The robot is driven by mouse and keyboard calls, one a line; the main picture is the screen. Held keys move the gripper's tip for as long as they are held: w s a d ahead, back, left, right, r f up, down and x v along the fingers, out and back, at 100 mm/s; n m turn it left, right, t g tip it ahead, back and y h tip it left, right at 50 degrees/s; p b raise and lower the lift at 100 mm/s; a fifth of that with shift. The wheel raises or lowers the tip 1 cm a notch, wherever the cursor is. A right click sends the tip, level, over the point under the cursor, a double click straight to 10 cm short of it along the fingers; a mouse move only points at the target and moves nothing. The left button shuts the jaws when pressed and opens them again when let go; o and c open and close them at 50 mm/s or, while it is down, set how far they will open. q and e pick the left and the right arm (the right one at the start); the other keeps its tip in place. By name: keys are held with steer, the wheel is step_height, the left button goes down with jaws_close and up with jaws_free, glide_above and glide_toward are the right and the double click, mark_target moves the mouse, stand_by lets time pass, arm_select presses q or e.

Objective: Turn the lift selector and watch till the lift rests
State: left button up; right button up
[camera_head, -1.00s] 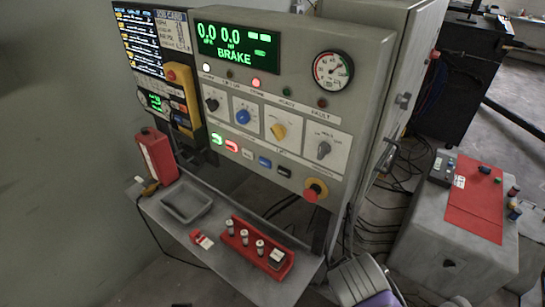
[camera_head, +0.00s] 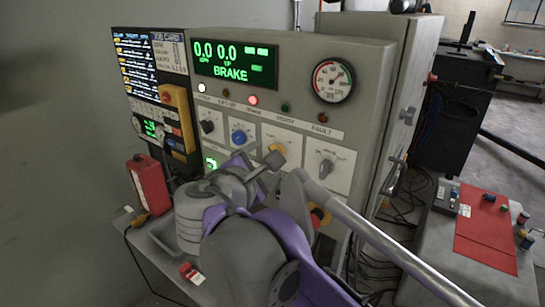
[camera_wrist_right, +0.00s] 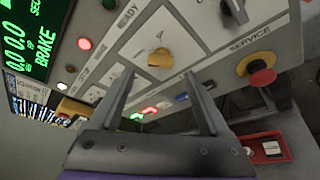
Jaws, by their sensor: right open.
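The grey control panel (camera_head: 340,128) carries a row of knobs: black (camera_head: 207,126), blue (camera_head: 238,137), yellow (camera_head: 277,149) and grey (camera_head: 327,166). I cannot read which one is marked as the lift selector. My right gripper (camera_head: 272,164) is in front of the panel, close to the yellow knob and partly covering it. In the right wrist view, my right gripper (camera_wrist_right: 161,78) is open and empty. The yellow knob (camera_wrist_right: 160,58) shows just beyond and between its fingertips; the grey knob (camera_wrist_right: 237,10) is farther right. My left gripper is out of view.
A display (camera_head: 236,63) reads 0.0 0.0 BRAKE. White and red lamps (camera_head: 253,100) are lit. My arm hides most of the shelf and panel buttons. The emergency stop (camera_wrist_right: 257,69) and red tray (camera_wrist_right: 268,149) show in the wrist view. A red box (camera_head: 149,185) stands left.

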steer(key=x, duration=0.5)
steer(key=shift+w+d+f, duration=0.1)
steer(key=shift+w, duration=0.15)
jaws_close()
